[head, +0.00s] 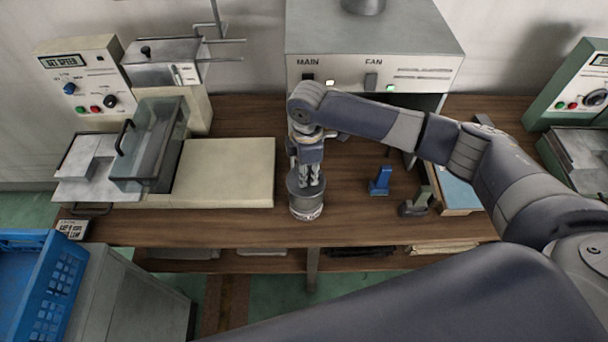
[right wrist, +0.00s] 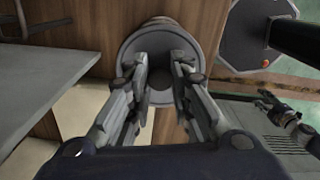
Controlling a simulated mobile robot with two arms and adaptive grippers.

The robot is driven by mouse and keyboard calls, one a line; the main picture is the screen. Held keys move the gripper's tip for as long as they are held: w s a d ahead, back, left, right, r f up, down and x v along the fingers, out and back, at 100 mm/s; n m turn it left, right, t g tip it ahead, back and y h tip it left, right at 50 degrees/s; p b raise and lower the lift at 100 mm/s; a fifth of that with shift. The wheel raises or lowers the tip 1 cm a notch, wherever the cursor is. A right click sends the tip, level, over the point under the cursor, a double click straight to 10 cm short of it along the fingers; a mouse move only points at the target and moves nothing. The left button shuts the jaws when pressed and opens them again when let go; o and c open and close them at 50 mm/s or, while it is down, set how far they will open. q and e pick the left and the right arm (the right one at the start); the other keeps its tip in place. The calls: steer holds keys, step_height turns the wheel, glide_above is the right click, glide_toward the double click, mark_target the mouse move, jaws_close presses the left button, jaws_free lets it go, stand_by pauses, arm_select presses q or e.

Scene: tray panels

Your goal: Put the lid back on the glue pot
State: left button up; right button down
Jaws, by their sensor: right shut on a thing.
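The glue pot (head: 306,211) is a small grey round pot with a pale label band, upright near the front edge of the wooden bench. The grey round lid (right wrist: 133,55) is over the pot's mouth, roughly level; it also shows in the head view (head: 296,187). I cannot tell whether it is fully seated. My right gripper (right wrist: 160,82) points down from above, its fingers shut on the lid at its middle, where they hide the grip. My left gripper (right wrist: 270,101) seems to show small at the right of the right wrist view; its opening is unclear.
A blue block-like item (head: 380,181) and a grey-green tool (head: 415,203) stand right of the pot. A cream board (head: 228,172) lies left, beside a clear-guarded machine (head: 150,145). A control box (head: 375,50) stands behind. Bare wood surrounds the pot.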

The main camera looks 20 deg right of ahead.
steer(key=shift+f+b, duration=0.55)
steer(key=shift+f, duration=0.1)
step_height(320, 180, down, 3)
steer(key=b, duration=0.3)
steer(key=shift+r, duration=0.1)
step_height(320, 180, down, 2)
steer(key=shift+f+b, duration=0.1)
steer(key=shift+b, duration=0.35)
steer(key=shift+a+p, duration=0.1)
steer(key=shift+p, duration=0.75)
steer(key=shift+f+p, duration=0.1)
steer(key=shift+p, duration=0.2)
stand_by(1.0)
steer(key=shift+p, duration=0.35)
stand_by(0.4)
stand_by(0.4)
steer(key=c, duration=1.4)
jaws_free()
